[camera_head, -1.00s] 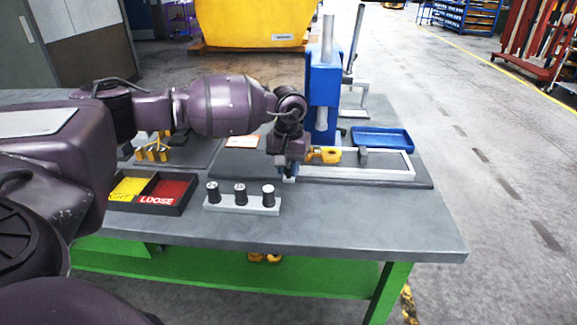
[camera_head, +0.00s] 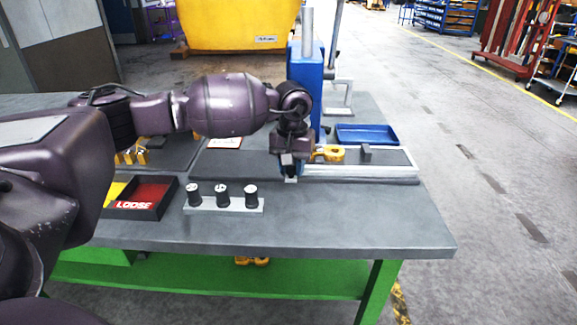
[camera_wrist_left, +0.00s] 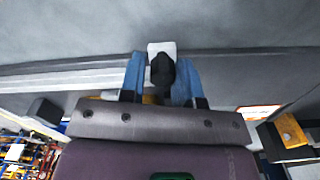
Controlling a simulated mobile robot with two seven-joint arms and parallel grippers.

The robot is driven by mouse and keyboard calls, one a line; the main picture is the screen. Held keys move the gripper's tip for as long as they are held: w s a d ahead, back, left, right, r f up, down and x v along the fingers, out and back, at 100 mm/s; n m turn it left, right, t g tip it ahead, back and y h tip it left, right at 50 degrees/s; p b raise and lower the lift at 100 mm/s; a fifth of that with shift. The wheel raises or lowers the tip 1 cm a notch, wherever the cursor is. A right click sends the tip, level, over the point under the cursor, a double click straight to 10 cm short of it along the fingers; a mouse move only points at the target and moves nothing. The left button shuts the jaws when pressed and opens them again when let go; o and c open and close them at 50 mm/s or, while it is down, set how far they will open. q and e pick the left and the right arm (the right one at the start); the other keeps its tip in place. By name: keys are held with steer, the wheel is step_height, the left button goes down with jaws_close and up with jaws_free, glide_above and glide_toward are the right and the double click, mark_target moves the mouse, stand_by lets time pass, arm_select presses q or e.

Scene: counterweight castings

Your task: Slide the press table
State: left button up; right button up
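The press table, a flat slide with a pale rim (camera_head: 375,172), lies on a dark base plate beside the blue press column (camera_head: 304,85). A yellow casting (camera_head: 331,153) and a dark block (camera_head: 366,153) are on it. Its black knob (camera_wrist_left: 162,70) on a white tab shows in the left wrist view. My left gripper (camera_head: 291,171) reaches down at the slide's left front. In the left wrist view its blue fingers (camera_wrist_left: 163,78) stand on both sides of the knob and appear shut on it. The arm hides the slide's left end. My right gripper is not in view.
A blue tray (camera_head: 366,134) stands behind the slide. A white rack (camera_head: 222,205) with three dark pegs and a bin with a red LOOSE section (camera_head: 147,193) are in front and left. The bench's front right (camera_head: 370,225) is bare.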

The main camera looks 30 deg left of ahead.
arm_select(q)
steer(key=o, duration=0.3)
steer(key=shift+w+d, duration=0.15)
steer(key=shift+d, duration=0.1)
steer(key=shift+o, duration=0.2)
steer(key=shift+a, duration=0.15)
steer(key=shift+a, duration=0.1)
